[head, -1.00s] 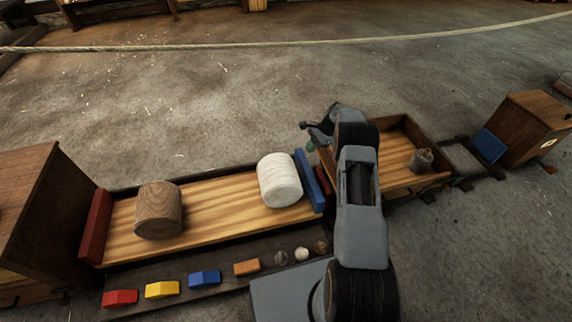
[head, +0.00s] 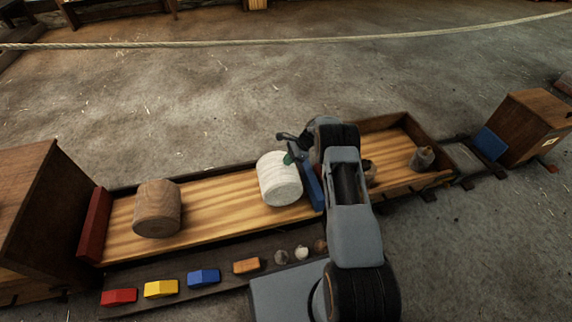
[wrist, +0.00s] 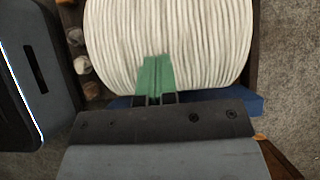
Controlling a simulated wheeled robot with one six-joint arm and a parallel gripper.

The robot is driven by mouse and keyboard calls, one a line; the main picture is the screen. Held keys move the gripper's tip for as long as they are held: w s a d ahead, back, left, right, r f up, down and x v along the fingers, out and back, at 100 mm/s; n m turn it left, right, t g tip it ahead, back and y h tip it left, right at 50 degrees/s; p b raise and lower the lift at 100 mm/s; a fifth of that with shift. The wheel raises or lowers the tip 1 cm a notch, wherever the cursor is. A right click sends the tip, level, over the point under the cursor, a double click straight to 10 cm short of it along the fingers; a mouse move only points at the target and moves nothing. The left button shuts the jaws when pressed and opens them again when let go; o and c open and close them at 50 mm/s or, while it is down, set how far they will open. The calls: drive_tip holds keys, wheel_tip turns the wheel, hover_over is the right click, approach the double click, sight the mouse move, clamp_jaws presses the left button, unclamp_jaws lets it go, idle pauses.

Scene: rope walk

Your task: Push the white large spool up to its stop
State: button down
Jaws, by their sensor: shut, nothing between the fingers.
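The white large spool (head: 279,183) lies on its side near the right end of the striped wooden tray (head: 225,207); its wound white surface fills the upper wrist view (wrist: 190,40). A blue block (head: 311,187) stands close on its right, and a red block (head: 95,226) is at the tray's left end. My gripper (head: 289,158) is at the far right side of the spool, between it and the blue block's far end. In the wrist view its green fingertips (wrist: 156,75) are shut and empty, overlapping the spool's edge; contact cannot be told.
A brown wooden spool (head: 158,209) lies in the tray's left part, with bare boards between the two spools. Coloured blocks and small pieces line the front ledge (head: 225,284). A second tray (head: 397,150) holding a grey piece (head: 422,158) is at right.

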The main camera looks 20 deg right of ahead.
sight(290, 167)
drive_tip(key=shift+a+f+b, duration=0.5)
drive_tip(key=shift+f+b, duration=0.3)
drive_tip(key=shift+b, duration=0.05)
drive_tip(key=shift+s+f, duration=0.1)
drive_tip(key=d, duration=0.1)
drive_tip(key=d+b, duration=0.1)
drive_tip(key=d, duration=0.1)
drive_tip(key=shift+d+f, duration=0.2)
drive_tip(key=shift+d, duration=0.1)
drive_tip(key=shift+r, duration=0.15)
drive_tip(key=shift+r, duration=0.1)
